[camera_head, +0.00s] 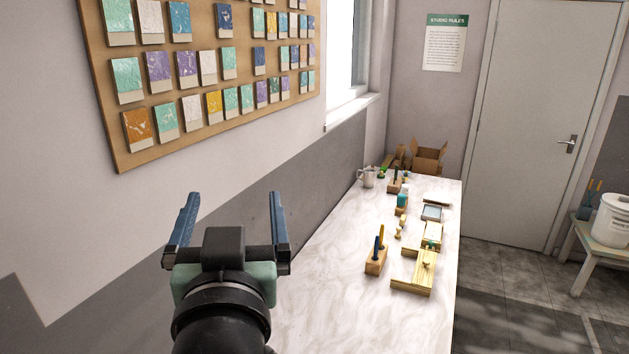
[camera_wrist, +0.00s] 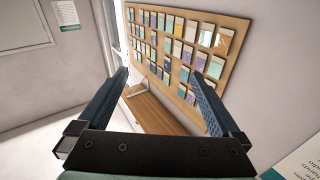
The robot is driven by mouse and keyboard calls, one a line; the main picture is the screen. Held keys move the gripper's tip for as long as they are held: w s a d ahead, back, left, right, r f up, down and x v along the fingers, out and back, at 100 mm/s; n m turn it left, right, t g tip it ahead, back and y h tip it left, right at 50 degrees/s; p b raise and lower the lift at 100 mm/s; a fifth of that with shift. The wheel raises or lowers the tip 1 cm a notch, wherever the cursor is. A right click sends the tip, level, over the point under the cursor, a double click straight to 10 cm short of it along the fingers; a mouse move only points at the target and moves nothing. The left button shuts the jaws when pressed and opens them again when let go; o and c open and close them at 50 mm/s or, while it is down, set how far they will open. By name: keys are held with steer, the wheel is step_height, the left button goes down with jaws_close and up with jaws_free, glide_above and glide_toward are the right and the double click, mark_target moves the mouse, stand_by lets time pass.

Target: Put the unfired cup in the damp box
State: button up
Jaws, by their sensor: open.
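My gripper (camera_head: 232,205) is raised in front of the wall at the left end of the long marble-topped table (camera_head: 335,290). Its two blue fingers are wide apart with nothing between them, as the wrist view (camera_wrist: 160,76) also shows. It is well away from the things on the table. I cannot surely tell the unfired cup or the damp box in either view. A pale grey mug-like vessel (camera_head: 368,177) stands at the table's far left. A shallow grey-topped tray (camera_head: 431,213) lies near the right edge; whether it is the damp box I cannot tell.
A wooden block with blue and yellow handles (camera_head: 375,266) and pale wooden pieces (camera_head: 413,282) stand mid-table. A teal-topped item (camera_head: 402,200) is farther back. An open cardboard box (camera_head: 428,162) is beyond the table. A tile board (camera_head: 215,70) hangs on the wall. The near tabletop is clear.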

steer(key=s+d+r+t+h, duration=0.1)
steer(key=s+d+r+t, duration=0.2)
steer(key=r, duration=0.4)
steer(key=s+d+r+m+t+h, duration=0.1)
steer(key=s+d+r+t, duration=0.2)
steer(key=r, duration=0.4)
steer(key=s+d+r+t+h, duration=0.2)
steer(key=s+d+r, duration=0.2)
steer(key=r, duration=0.3)
steer(key=shift+s+d+t, duration=0.3)
steer(key=shift+s+t, duration=0.1)
steer(key=shift+s, duration=0.35)
